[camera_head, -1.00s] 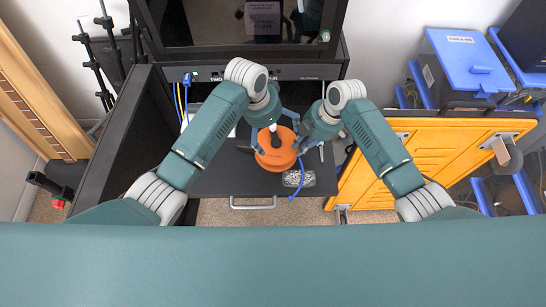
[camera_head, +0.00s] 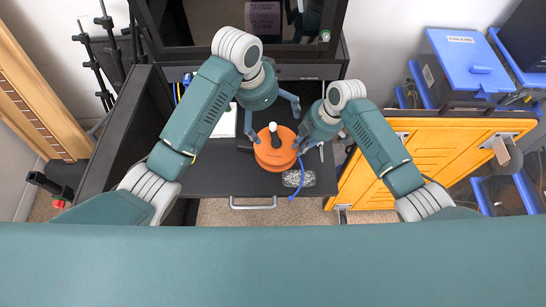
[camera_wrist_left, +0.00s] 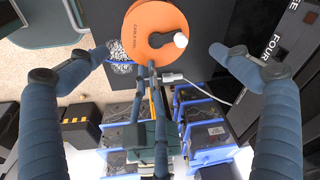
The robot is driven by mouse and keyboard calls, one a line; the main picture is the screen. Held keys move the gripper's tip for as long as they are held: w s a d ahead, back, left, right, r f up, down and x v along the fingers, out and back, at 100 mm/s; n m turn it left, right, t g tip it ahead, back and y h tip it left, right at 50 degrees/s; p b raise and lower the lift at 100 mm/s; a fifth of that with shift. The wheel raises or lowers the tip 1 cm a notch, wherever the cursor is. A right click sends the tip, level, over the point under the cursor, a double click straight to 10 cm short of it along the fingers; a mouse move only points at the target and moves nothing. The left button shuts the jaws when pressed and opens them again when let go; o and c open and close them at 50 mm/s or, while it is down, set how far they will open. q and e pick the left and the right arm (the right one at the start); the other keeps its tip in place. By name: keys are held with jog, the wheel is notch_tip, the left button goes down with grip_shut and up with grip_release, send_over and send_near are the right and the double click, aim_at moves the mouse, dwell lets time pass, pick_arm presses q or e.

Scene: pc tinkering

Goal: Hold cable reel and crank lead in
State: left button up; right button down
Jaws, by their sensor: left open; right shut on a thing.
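The orange cable reel (camera_head: 272,156) sits over the dark drawer surface, with a white-tipped crank knob (camera_head: 273,127) at its far side. In the left wrist view the reel (camera_wrist_left: 150,22) is at the top, with the white knob (camera_wrist_left: 180,40) on its face.
The drawer handle (camera_head: 253,206) is in front. A black cabinet (camera_head: 245,25) rises behind. A yellow cabinet (camera_head: 420,160) stands at the right, blue-lidded boxes (camera_head: 466,62) behind it.

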pick_arm(q)
jog(key=v, duration=0.7)
jog(key=shift+s+r, duration=0.15)
jog(key=shift+s, duration=0.15)
jog(key=c, duration=0.4)
jog(key=x, duration=0.5)
jog(key=shift+w+a, duration=0.1)
jog(key=shift+w, duration=0.05)
jog(key=c, duration=1.2)
notch_tip(320, 180, down, 5)
jog(key=shift+r, duration=0.2)
jog(key=shift+c, duration=0.7)
jog(key=shift+x, duration=4.55)
